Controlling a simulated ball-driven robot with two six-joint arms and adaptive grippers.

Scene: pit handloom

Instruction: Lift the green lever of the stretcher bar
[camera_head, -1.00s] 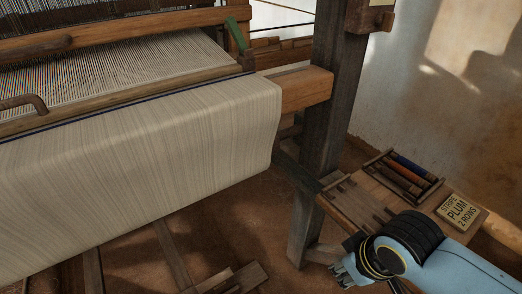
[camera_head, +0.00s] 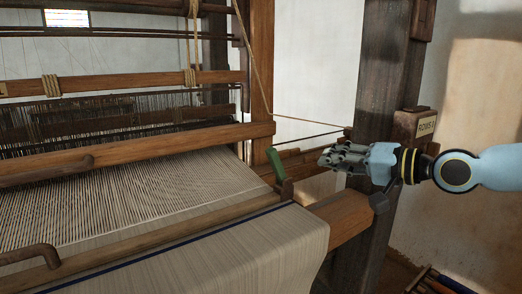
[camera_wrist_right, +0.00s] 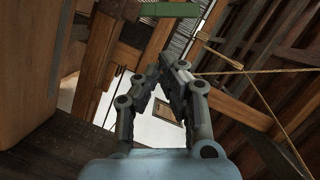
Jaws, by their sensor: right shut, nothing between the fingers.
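The green lever (camera_head: 275,164) stands up, leaning slightly, from a dark bracket at the right end of the stretcher bar (camera_head: 165,227), which lies across the cloth and warp. In the right wrist view the green lever (camera_wrist_right: 169,10) is a green bar at the top edge, beyond the fingers. My right gripper (camera_head: 325,157) comes in from the right and points left at the lever, with a gap between them. It is shut and empty, and its fingertips (camera_wrist_right: 165,62) meet in the right wrist view. My left gripper is not in view.
A wooden beam (camera_head: 342,214) lies below the gripper. Cream cloth (camera_head: 235,255) hangs over the front. A rack of coloured shuttles (camera_head: 440,282) is low at the right.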

